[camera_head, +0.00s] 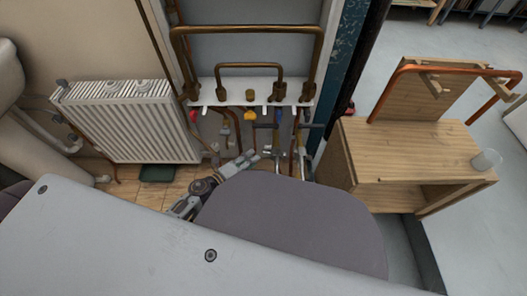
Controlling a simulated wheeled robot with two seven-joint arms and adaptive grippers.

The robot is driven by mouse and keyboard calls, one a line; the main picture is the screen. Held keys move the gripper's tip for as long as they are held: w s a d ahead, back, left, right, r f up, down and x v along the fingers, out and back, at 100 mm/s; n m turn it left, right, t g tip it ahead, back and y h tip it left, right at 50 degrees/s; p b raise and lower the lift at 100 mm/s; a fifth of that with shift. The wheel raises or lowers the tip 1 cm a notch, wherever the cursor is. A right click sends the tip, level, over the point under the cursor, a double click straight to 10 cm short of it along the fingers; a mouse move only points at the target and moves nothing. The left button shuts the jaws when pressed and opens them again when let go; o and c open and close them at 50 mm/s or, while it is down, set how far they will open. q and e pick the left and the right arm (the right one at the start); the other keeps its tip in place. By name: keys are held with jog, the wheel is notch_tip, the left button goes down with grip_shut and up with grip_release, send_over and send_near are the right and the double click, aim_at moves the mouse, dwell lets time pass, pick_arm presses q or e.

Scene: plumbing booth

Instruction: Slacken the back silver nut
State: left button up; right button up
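My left gripper (250,158) reaches in from the lower left, below the valve panel, with its tip close to the grey and silver fittings there. It is small and dark, and I cannot tell whether its fingers are open or touch anything. Silver fittings (226,131) sit on the thin pipes under the panel, left of two grey T-shaped parts. I cannot make out which one is the back silver nut. The lower pipework is partly hidden by my own body in the foreground. My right gripper does not show.
A white panel (232,98) carries copper pipes (249,31) with a red, a yellow and a blue handle. A white radiator (127,121) stands to the left. A wooden bench (408,147) with a bent copper pipe and a clear cup (486,159) stands to the right.

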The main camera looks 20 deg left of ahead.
aim_at(263, 150)
pick_arm(q)
jog(key=shift+b+x, duration=0.55)
jog(key=shift+x, duration=3.45)
jog(key=shift+c, duration=0.4)
